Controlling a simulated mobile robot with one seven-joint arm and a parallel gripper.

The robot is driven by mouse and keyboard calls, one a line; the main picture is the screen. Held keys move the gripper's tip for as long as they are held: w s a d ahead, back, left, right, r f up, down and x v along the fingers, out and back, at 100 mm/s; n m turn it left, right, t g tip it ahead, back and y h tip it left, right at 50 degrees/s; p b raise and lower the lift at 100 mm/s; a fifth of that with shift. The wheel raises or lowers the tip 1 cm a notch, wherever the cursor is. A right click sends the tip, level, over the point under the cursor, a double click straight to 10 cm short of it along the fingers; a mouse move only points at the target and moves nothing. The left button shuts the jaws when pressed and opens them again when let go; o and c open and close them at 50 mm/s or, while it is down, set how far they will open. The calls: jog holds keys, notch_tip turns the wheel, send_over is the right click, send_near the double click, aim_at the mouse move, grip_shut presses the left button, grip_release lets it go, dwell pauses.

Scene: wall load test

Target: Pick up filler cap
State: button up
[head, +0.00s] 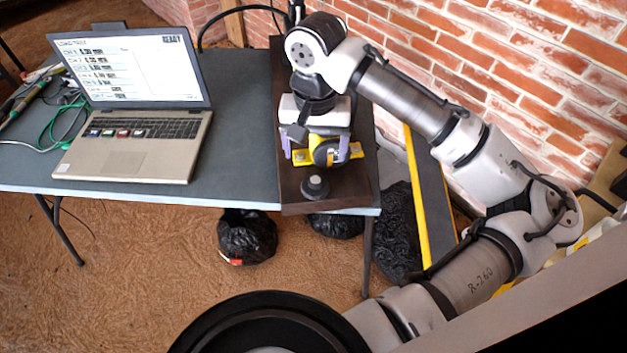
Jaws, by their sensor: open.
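My gripper (317,157) points down over the dark board (295,202) at the right end of the grey table. Its two purple fingers are apart, one on each side of a yellow part (298,158) with a black round piece (325,152) in it. I cannot tell whether the fingers touch anything. A small black round cap with a grey top (316,186) stands upright on the board, just in front of the gripper and apart from it. It looks like the filler cap. My gripper body hides what lies behind the yellow part.
An open laptop (140,110) stands on the grey table (235,150), with cables (60,115) to its left. The table between laptop and board is clear. A brick wall (490,60) is behind on the right. Black bags (247,236) and a yellow-edged beam (430,195) are below.

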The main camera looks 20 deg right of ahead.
aim_at(316, 180)
notch_tip(316, 180, down, 4)
jog(key=shift+r, duration=0.2)
jog(key=shift+s+f+p, duration=0.2)
jog(key=shift+f+p, duration=0.4)
jog(key=shift+f, duration=2.15)
jog(key=c, duration=1)
jog(key=shift+c, duration=0.3)
jog(key=shift+r, duration=0.15)
